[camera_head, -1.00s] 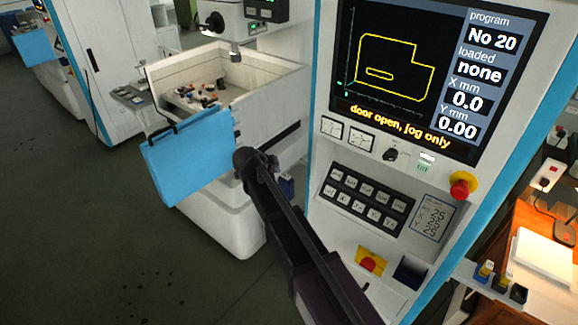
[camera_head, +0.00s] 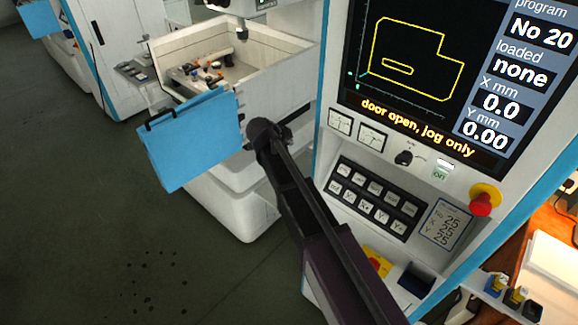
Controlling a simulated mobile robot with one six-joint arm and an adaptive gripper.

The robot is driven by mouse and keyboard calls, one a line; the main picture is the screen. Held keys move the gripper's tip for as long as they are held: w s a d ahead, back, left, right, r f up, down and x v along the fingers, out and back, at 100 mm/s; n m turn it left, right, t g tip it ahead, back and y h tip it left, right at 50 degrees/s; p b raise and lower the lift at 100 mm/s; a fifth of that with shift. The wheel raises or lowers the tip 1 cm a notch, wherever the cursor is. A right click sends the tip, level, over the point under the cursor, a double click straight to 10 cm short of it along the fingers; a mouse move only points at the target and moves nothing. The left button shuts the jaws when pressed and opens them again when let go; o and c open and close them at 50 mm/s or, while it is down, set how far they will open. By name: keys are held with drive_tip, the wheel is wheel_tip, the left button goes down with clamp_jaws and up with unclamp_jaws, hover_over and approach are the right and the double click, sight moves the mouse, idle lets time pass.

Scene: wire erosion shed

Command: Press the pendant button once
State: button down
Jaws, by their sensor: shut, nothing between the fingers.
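My gripper (camera_head: 268,135) is shut and empty, and points away from me at the left side of the machine's console. A black keypad (camera_head: 372,198) with two rows of pale keys is on the console front, to the right of my gripper. A red mushroom button (camera_head: 482,204) on a yellow base is at the console's right. A second red button (camera_head: 374,262) on a yellow plate is low on the console, partly hidden by my arm. I cannot tell which control is the pendant button. My gripper appears apart from all of them.
The screen (camera_head: 415,75) reads "door open, jog only". A black selector knob (camera_head: 404,158) sits below it. A blue panel (camera_head: 190,138) and an open white machine tank (camera_head: 285,75) lie to the left. The dark floor (camera_head: 70,220) at left is clear.

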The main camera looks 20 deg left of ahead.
drive_tip(key=shift+f, duration=0.2)
wheel_tip(320, 180, down, 8)
drive_tip(key=b, duration=0.9)
drive_tip(key=shift+f, duration=0.2)
drive_tip(key=shift+f, duration=0.2)
idle(1.3)
drive_tip(key=shift+f+b, duration=0.25)
drive_tip(key=shift+b, duration=0.1)
drive_tip(key=shift+f+b, duration=0.4)
idle(0.9)
drive_tip(key=shift+r, duration=0.1)
drive_tip(key=shift+r+p, duration=0.75)
drive_tip(key=shift+p, duration=0.1)
drive_tip(key=shift+r, duration=0.1)
